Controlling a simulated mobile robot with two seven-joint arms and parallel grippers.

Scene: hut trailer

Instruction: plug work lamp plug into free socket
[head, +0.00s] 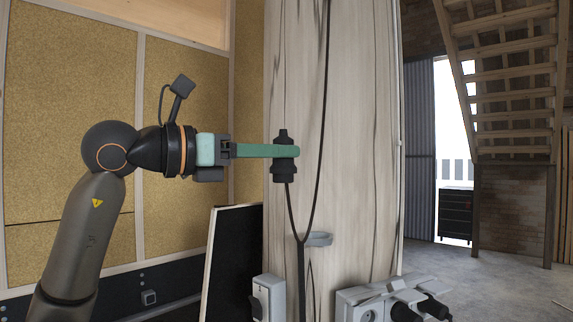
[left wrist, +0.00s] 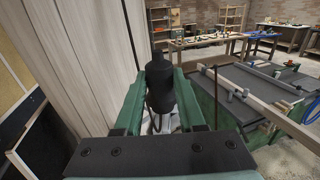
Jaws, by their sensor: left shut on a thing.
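My left gripper (head: 290,151) is shut on the black work lamp plug (head: 283,170) and holds it upright in front of the pale wooden panel. The plug also shows between the green fingers in the left wrist view (left wrist: 160,88). Its black cable (head: 321,120) runs from the plug's lower end down to a small grey hook (head: 319,239), and a strand rises to the top of the picture. A grey socket block (head: 350,299) is low at the right, with black plugs (head: 405,311) in it. A round socket at its left end looks empty. My right gripper is out of view.
A grey box (head: 270,296) is low on the panel, left of the socket block. A dark framed board (head: 232,262) leans at the left. In the left wrist view, a workbench (left wrist: 270,84) stands to the right. Open floor lies at the right of the head view.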

